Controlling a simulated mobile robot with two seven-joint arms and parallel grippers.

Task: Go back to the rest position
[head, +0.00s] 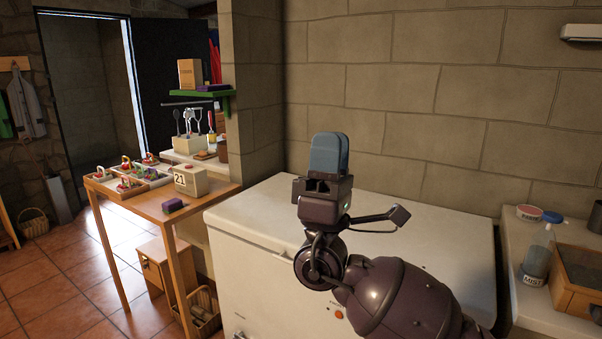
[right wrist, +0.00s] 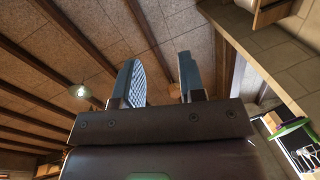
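My right gripper (head: 329,155) is raised in front of the stone wall, above the white chest freezer (head: 255,240), with its blue fingers pointing up. In the right wrist view the two fingers (right wrist: 160,82) stand apart with an empty gap between them. That view looks up at the ceiling. My right arm comes in from the bottom right of the head view and covers part of the freezer. My left gripper shows in neither view.
A wooden table (head: 150,205) at the left bears trays, a calendar block (head: 190,180) and a purple block (head: 173,205). A green shelf (head: 200,94) hangs above. Tiled floor shows at the left.

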